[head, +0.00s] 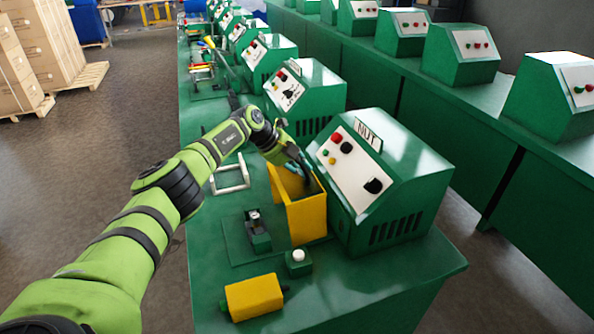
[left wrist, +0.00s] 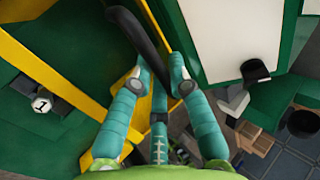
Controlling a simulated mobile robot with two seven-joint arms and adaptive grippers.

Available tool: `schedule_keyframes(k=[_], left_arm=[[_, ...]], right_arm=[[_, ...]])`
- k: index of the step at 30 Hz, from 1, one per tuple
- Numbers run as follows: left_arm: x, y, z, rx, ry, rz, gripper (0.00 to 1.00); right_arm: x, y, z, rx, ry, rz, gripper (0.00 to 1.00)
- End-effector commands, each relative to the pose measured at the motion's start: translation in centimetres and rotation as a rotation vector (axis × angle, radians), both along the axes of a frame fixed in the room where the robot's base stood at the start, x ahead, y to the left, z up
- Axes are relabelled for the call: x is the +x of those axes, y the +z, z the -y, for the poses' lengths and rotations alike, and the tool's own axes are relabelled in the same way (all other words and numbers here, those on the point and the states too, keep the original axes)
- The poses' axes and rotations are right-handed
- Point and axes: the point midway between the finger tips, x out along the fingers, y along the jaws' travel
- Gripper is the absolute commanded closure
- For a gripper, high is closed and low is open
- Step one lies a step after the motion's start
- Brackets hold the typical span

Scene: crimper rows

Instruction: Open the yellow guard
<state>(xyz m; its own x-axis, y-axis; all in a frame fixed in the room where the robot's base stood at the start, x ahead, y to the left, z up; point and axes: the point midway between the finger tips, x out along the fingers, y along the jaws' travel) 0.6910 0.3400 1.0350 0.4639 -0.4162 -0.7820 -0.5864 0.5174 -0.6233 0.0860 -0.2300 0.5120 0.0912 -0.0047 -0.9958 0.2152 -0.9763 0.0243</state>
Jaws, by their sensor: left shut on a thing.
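The yellow guard (head: 306,217) stands against the front left side of the near green machine marked NUT (head: 405,165). It looks like a yellow frame with a broad front panel. In the left wrist view, its yellow bars (left wrist: 45,65) run along the left. My left gripper (head: 303,168) is at the guard's top, beside the machine's control panel. In the left wrist view, my left gripper's teal fingers (left wrist: 158,75) are shut on a dark curved handle (left wrist: 136,28). Its attachment to the guard is partly hidden. My right gripper is in neither view.
A small black-and-green tool (head: 257,238), a white button on a green box (head: 298,257) and a yellow block (head: 254,296) are on the near bench. More green machines line both benches.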

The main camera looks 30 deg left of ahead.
Motion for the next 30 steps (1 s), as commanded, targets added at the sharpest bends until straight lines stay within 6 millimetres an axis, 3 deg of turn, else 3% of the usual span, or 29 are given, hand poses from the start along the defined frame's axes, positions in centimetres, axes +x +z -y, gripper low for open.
schedule_keyframes(k=[9,17,18,20,30], left_arm=[[0.4,0.1,0.3,-0.005,0.003,0.007,1.00],[0.4,0.1,0.2,-0.005,0.004,0.009,1.00],[0.4,0.2,0.2,-0.005,0.004,0.009,0.78],[0.4,0.1,0.2,-0.005,0.004,0.008,0.56],[0.3,0.0,0.1,-0.002,0.002,0.005,0.56]], right_arm=[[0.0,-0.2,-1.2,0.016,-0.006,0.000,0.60],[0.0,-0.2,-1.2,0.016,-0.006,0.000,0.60],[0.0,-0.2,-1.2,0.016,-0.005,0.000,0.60],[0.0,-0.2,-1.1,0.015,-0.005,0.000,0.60],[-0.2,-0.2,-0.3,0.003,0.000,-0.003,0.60]])
